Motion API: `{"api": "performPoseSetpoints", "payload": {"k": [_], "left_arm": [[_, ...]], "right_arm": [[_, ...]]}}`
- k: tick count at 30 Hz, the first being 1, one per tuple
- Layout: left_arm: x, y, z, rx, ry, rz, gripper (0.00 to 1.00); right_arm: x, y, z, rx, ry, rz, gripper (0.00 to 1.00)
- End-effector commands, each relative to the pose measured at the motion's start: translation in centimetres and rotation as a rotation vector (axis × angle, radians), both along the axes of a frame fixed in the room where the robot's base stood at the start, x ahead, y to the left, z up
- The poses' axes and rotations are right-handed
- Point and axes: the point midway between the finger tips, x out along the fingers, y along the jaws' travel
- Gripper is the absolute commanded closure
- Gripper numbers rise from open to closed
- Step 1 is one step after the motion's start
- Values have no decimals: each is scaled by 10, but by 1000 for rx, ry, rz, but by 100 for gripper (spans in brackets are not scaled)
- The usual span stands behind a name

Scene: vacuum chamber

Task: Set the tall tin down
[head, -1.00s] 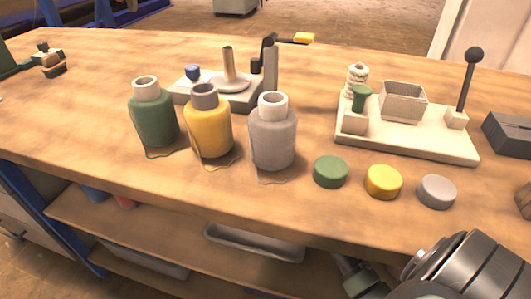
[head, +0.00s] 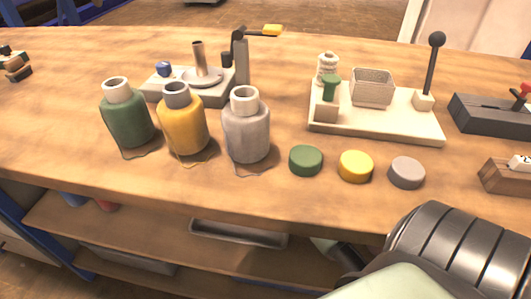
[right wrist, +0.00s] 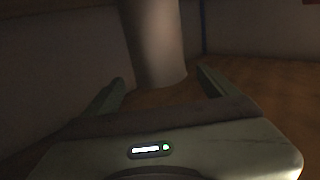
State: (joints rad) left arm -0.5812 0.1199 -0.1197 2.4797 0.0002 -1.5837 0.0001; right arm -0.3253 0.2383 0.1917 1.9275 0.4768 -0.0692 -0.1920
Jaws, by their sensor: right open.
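In the right wrist view a plain, pale grey-brown cylinder (right wrist: 154,45), which looks like the tall tin, stands between the fingers of my right gripper (right wrist: 160,82). The fingers are open, one on each side of it, and I see a gap at least on the right side. Its lower end meets a brown surface (right wrist: 255,85); its top is out of the picture. The view is dark, so exact contact is hard to tell. In the head view my right arm reaches down at the lower right, and the tin is not visible there. My left gripper is not in view.
On the bench (head: 220,190) stand a green bottle (head: 127,122), a yellow bottle (head: 183,127) and a grey bottle (head: 246,132). Green (head: 306,160), yellow (head: 356,166) and grey caps (head: 406,172) lie beside them. Below is a shelf (head: 130,232) with a metal tray (head: 238,234).

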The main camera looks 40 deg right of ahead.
Motion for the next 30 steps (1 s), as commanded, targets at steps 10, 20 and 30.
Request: {"api": "performPoseSetpoints", "payload": {"k": [10,20,30], "left_arm": [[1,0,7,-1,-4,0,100],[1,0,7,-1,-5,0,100],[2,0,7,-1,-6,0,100]], "right_arm": [[-43,3,1,0,0,0,12],[-44,3,0,1,-1,0,12],[-44,3,0,1,0,0,12]]}}
